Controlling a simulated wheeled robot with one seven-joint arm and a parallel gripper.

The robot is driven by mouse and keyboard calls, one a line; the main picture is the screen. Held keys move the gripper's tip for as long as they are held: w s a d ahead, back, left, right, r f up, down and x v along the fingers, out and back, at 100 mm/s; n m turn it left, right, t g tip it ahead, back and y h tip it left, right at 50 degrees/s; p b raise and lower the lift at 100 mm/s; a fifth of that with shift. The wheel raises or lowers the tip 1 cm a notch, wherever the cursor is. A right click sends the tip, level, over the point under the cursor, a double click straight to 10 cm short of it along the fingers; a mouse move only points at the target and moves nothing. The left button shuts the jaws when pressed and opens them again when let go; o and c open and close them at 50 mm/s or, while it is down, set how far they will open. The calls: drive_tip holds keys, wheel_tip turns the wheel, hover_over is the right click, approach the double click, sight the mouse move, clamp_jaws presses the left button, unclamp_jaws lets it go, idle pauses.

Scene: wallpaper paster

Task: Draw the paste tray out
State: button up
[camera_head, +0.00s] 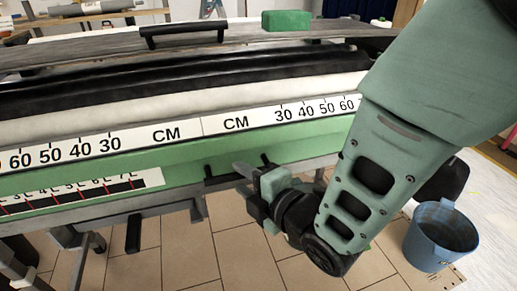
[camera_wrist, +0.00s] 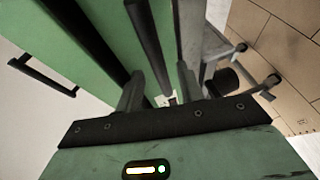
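The paste machine's long green front (camera_head: 190,155), which carries white centimetre scales, runs across the head view. I cannot tell where the paste tray's edges lie on it. A dark bar handle (camera_head: 222,180) stands out low on this front, partly hidden by my gripper (camera_head: 250,175). In the wrist view the dark bar (camera_wrist: 147,45) runs down between the two fingers of my gripper (camera_wrist: 160,92). The fingers are apart, with a visible gap on the right side of the bar. I cannot tell whether the left finger touches it.
A black handle (camera_head: 182,30) sits on the machine's grey top, with a green block (camera_head: 287,20) behind. A blue bucket (camera_head: 440,237) stands on the floor at right. Grey frame legs (camera_head: 75,240) are below left. Tiled floor (camera_head: 180,255) in front is clear.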

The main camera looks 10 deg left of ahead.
sight(239, 178)
drive_tip(key=shift+x, duration=1.55)
clamp_jaws()
